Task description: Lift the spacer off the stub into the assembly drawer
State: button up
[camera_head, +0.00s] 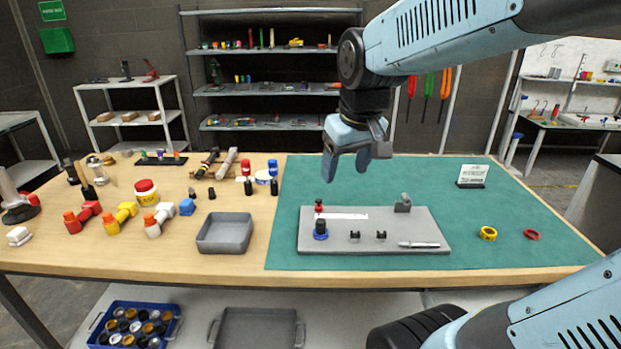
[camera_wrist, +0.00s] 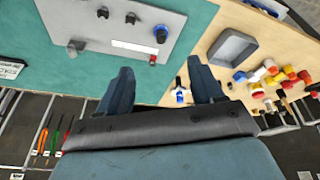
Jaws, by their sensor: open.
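A grey plate (camera_head: 375,231) on the green mat carries a dark upright stub with a blue ring (camera_head: 320,234), likely the spacer, low around it at the left. In the wrist view the blue piece (camera_wrist: 161,33) stands near the plate's edge. A small red-topped post (camera_head: 319,206) is just behind it. An empty grey open tray (camera_head: 225,246), possibly the assembly drawer, sits on bare wood left of the mat. My gripper (camera_head: 347,167) is open and empty, above and behind the plate; its two fingers (camera_wrist: 160,66) show apart in the wrist view.
The plate also bears two small black clips, a grey block (camera_head: 403,203) and a silver pen-like tool (camera_head: 418,245). A yellow ring (camera_head: 488,233), a red ring (camera_head: 532,234) and a sign (camera_head: 473,175) are right. Coloured fittings crowd the left. Another grey tray (camera_head: 256,330) is below the tabletop.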

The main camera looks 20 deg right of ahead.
aim_at(319, 220)
jog(key=w+f+n+g, duration=0.4)
jog(key=w+f, duration=0.7)
jog(key=w, duration=0.2)
jog(key=f, duration=1.3)
jog(key=shift+a+f, duration=0.2)
jog(key=shift+f, duration=0.15)
jog(key=c, duration=1.1)
jog(key=shift+r, duration=0.1)
jog(key=shift+r, duration=0.1)
jog(key=shift+w+r, duration=0.1)
jog(key=shift+r, duration=3)
